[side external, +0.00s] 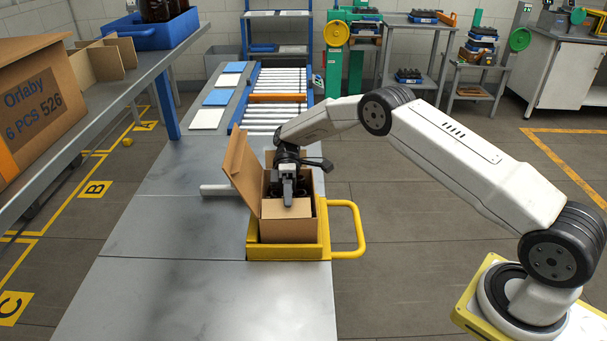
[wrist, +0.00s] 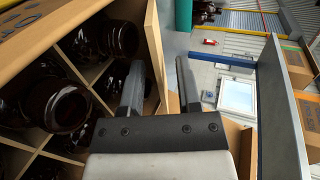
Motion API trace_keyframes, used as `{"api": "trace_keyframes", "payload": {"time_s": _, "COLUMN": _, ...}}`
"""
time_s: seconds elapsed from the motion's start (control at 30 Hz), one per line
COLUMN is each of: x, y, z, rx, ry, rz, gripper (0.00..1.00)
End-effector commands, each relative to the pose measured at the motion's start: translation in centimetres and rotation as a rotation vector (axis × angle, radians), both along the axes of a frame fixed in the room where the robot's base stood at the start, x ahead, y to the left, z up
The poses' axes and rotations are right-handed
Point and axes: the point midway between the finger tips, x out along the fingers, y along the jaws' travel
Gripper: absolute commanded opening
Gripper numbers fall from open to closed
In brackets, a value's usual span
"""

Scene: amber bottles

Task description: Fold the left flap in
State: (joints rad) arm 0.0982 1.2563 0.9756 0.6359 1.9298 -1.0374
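The open cardboard box (side external: 288,230) sits in a yellow holder (side external: 254,252) on the metal table. Its left flap (side external: 240,165) stands up and leans outward to the left in the side view. My gripper (side external: 288,198) points down at the box opening, to the right of this flap. In the wrist view my gripper's two fingers (wrist: 158,78) are apart. A cardboard panel (wrist: 154,45) shows between and beyond them; I cannot tell which flap it is or whether they touch it. Dark amber bottles (wrist: 50,105) stand in the divider cells beside the fingers.
A yellow handle (side external: 358,230) sticks out to the right of the holder. A light bar (side external: 222,190) lies left of the box. A shelf with a printed carton (side external: 35,105) stands at left. The table in front (side external: 200,300) is clear. A roller conveyor (side external: 275,115) lies behind.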

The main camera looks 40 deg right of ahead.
Motion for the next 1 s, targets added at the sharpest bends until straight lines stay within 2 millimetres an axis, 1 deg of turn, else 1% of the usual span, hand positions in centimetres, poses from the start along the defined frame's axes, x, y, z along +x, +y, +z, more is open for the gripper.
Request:
{"api": "trace_keyframes", "payload": {"time_s": 0.23, "x": 0.0, "y": 0.0, "z": 0.2, "rx": 0.000, "ry": -0.002, "rz": -0.001, "gripper": 0.42}}
{"api": "trace_keyframes", "payload": {"time_s": 0.37, "x": 0.1, "y": 0.0, "z": 0.7, "rx": 0.001, "ry": -0.003, "rz": -0.001, "gripper": 0.42}}
{"api": "trace_keyframes", "payload": {"time_s": 0.47, "x": 0.1, "y": 0.0, "z": 1.4, "rx": 0.000, "ry": -0.003, "rz": -0.001, "gripper": 0.42}}
{"api": "trace_keyframes", "payload": {"time_s": 0.63, "x": 0.0, "y": 0.0, "z": 3.4, "rx": 0.001, "ry": -0.002, "rz": 0.000, "gripper": 0.42}}
{"api": "trace_keyframes", "payload": {"time_s": 1.0, "x": -2.4, "y": -0.2, "z": 6.0, "rx": 0.000, "ry": -0.001, "rz": 0.000, "gripper": 0.42}}
